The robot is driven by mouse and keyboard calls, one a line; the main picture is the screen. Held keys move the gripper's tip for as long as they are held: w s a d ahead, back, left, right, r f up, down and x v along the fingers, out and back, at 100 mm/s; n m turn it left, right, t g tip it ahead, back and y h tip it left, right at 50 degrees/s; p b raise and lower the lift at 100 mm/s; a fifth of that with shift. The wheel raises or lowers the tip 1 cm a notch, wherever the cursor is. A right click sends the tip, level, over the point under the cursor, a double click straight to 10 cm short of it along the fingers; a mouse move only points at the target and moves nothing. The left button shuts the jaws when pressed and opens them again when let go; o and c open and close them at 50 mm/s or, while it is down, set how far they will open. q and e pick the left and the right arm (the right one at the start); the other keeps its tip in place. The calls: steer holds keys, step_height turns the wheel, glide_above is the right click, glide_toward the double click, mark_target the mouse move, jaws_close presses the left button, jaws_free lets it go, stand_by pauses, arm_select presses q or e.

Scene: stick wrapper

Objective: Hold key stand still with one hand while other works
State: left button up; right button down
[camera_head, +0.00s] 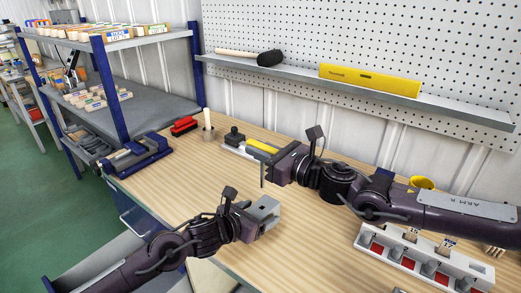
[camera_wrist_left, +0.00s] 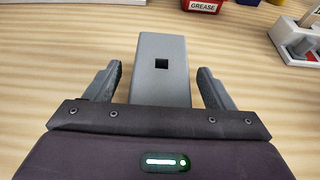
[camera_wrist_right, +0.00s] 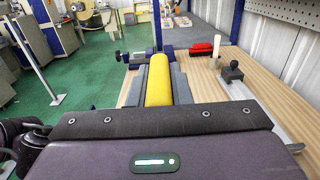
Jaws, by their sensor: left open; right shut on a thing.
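The key stand, a grey block with a small square hole (camera_wrist_left: 163,84), stands on the bench between the spread fingers of my left gripper (camera_wrist_left: 160,88). Gaps show on both sides of it in the left wrist view. In the head view the stand (camera_head: 266,211) is at the tip of my left gripper. My right gripper (camera_wrist_right: 160,88) is shut on a yellow handle (camera_wrist_right: 158,80), which lies between its fingers. In the head view the right gripper is above and behind the stand, pointing left.
A white rack (camera_head: 424,262) with red slots is at the right front. A tray with a black knob (camera_wrist_right: 232,73) lies behind my right gripper. A blue vise (camera_head: 137,156) and a red brush-like item (camera_head: 185,126) are at the left. Bench left of the stand is clear.

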mark_target(260, 144)
arm_select(q)
steer(key=v, duration=0.9)
steer(key=shift+s+a, duration=0.1)
arm_select(e)
steer(key=shift+s, duration=0.1)
steer(key=shift+r+p, duration=1.5)
steer(key=shift+r, duration=0.05)
arm_select(q)
steer(key=s+a+r, duration=0.3)
steer(key=s+r, duration=0.1)
steer(key=r, duration=0.2)
steer(key=shift+a, duration=0.1)
arm_select(e)
steer(key=shift+a, duration=0.1)
